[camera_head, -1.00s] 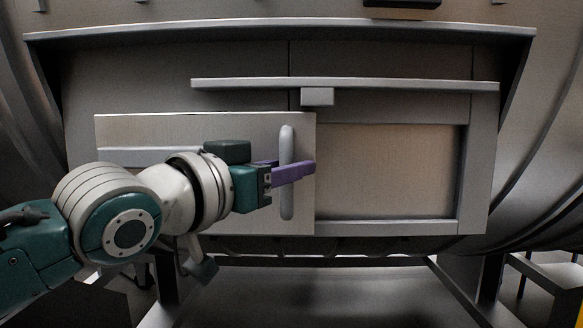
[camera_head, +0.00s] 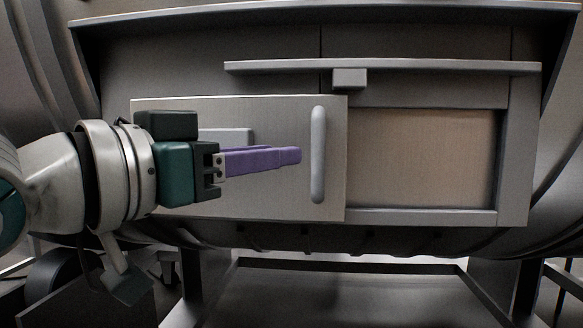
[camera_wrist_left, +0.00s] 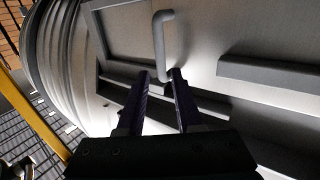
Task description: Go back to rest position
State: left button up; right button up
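My left gripper (camera_head: 292,155), with purple fingers, points right in front of the sliding door panel (camera_head: 270,120) of the drum. Its fingertips are just left of the door's vertical grey handle (camera_head: 318,170) and look clear of it. In the left wrist view my left gripper (camera_wrist_left: 161,76) has its two fingers apart with nothing held between them; the handle (camera_wrist_left: 160,38) shows beyond the tips. The door sits to the left, and the rectangular opening (camera_head: 420,155) beside it is uncovered, with a tan surface inside. My right gripper is not in view.
A long grey rail (camera_head: 430,66) with a small block (camera_head: 349,79) sticks out above the door. A frame stands below the drum. In the wrist view a yellow bar (camera_wrist_left: 35,115) runs along the left.

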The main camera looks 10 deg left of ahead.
pick_arm(q)
jog(key=shift+s+a, duration=0.1)
jog(key=shift+s, duration=0.1)
jog(key=s+a+f+n+g+y, duration=0.25)
jog(key=s+f, duration=0.35)
jog(key=f, duration=0.4)
jog(key=s+a+f+n+g+y, duration=0.1)
jog(key=s+a+f+g+y, duration=0.25)
jog(key=s+f, duration=0.4)
jog(key=s+a+f+n+g+y, duration=0.1)
jog(key=s+a+f+g+y, duration=0.15)
jog(key=s+f, duration=0.35)
jog(key=s+a+f+n+g+y, duration=0.1)
jog(key=s+a+f+g, duration=0.2)
jog(key=s, duration=0.4)
notch_tip(320, 180, up, 20)
jog(key=p, duration=1.9)
jog(key=shift+f+m+p, duration=0.2)
jog(key=shift+m+p, duration=0.15)
